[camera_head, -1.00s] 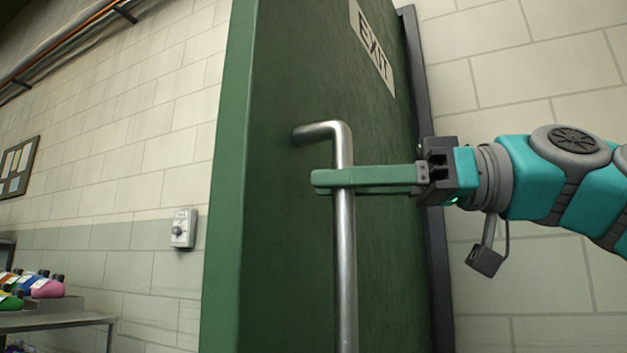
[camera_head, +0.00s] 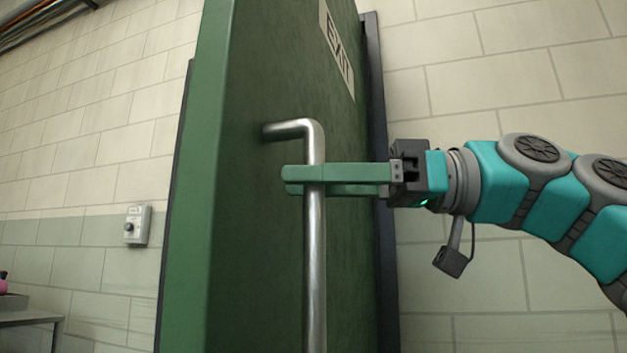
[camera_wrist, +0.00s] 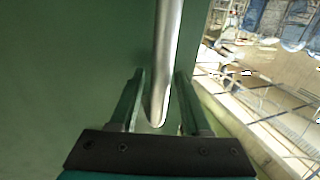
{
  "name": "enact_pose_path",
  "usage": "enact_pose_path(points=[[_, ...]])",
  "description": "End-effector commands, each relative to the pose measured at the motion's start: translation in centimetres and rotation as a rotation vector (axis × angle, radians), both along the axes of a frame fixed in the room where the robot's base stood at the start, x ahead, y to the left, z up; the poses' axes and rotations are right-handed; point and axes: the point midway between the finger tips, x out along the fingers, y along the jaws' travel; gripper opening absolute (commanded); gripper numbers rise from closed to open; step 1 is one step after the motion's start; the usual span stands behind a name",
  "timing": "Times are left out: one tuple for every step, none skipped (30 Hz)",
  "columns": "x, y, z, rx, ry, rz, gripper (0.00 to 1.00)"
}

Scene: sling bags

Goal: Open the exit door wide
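The green exit door (camera_head: 250,230) stands at a steep angle to me in the head view, with its free edge (camera_head: 190,200) at left. A white EXIT sign (camera_head: 340,50) is on its face. Its steel bar handle (camera_head: 315,250) runs vertically, bent in at the top. My gripper (camera_head: 295,180) reaches it from the right, one green finger in front of the bar and one behind. In the wrist view the handle (camera_wrist: 166,60) lies between the two fingers of my gripper (camera_wrist: 160,80), with gaps beside it. The fingers are apart, around the bar but not clamped on it.
A dark frame (camera_head: 378,160) borders the door at right. A grey wall box (camera_head: 137,226) is left of the door. A table (camera_head: 30,318) is at lower left. The wrist view shows a room with blue items (camera_wrist: 300,25) past the door's edge.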

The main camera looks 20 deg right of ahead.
Motion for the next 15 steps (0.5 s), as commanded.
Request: enact_pose_path(points=[[0.0, 0.0, -0.02, 0.0, 0.0, 0.0, 0.54], [0.0, 0.01, -0.02, 0.0, 0.0, 0.0, 0.57], [0.0, 0.01, -0.04, -0.001, 0.0, 0.0, 0.57], [0.0, 0.01, -0.04, -0.001, 0.0, 0.0, 0.57], [0.01, 0.02, -0.05, -0.001, 0.0, 0.0, 0.57], [0.01, 0.03, -0.06, -0.001, 0.0, 0.001, 0.57], [0.01, 0.03, -0.07, -0.001, 0.0, 0.001, 0.57], [0.01, 0.03, -0.07, -0.002, 0.001, 0.001, 0.57], [0.0, 0.0, -0.06, -0.001, 0.0, 0.001, 0.57], [-0.02, -0.04, -0.06, -0.001, 0.0, 0.001, 0.57], [-0.04, -0.1, -0.04, -0.001, 0.0, 0.0, 0.57], [-0.11, -0.25, -0.01, -0.001, 0.0, 0.0, 0.57], [-0.17, -0.39, 0.01, 0.0, 0.0, 0.0, 0.57], [-0.27, -0.59, 0.04, 0.0, -0.001, 0.0, 0.57], [-0.43, -0.91, 0.07, 0.0, -0.001, -0.001, 0.57]])
